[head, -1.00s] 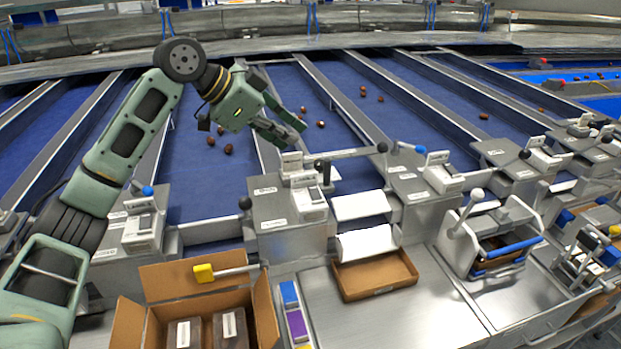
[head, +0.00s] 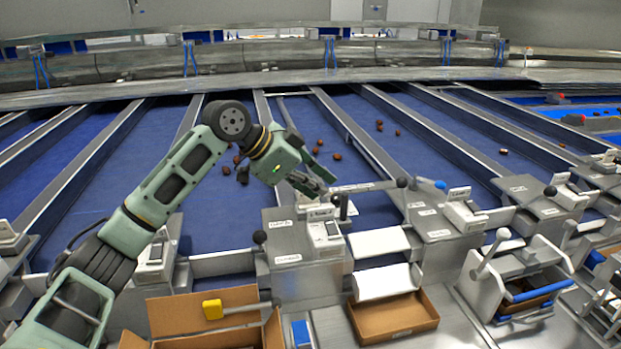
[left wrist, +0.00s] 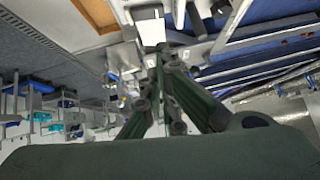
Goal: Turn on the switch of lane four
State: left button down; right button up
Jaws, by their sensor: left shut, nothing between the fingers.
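Several grey metal control boxes stand along the near ends of the blue lanes; their labels are too small to read, so I cannot tell which is lane four. The closest control box (head: 300,262) carries a white switch unit (head: 326,236) and a small black lever (head: 341,207). My left gripper (head: 324,184) is shut and empty, just above and behind that unit, its tips close to the lever. Contact cannot be told. In the left wrist view the left gripper's fingers (left wrist: 160,58) converge, with a white surface beyond. My right gripper is not in view.
A shallow carton (head: 399,328) sits below white flaps. A black-knobbed bar crosses the lane right of the gripper. Another control box (head: 440,222) stands to the right. Dates lie scattered on the blue lanes.

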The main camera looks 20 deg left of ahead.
aim_at(332, 226)
pick_arm(q)
jog(key=p+x, duration=0.1)
jog(key=x, duration=0.4)
jog(key=shift+w+d+p, duration=0.1)
jog(key=shift+d+p, duration=0.2)
jog(key=shift+p, duration=0.05)
jog(key=f, duration=0.2)
jog(key=f+p, duration=0.1)
jog(key=shift+w+a+f, duration=0.2)
jog(key=shift+a+f, duration=0.05)
jog(key=shift+a, duration=0.1)
jog(key=shift+f, duration=0.3)
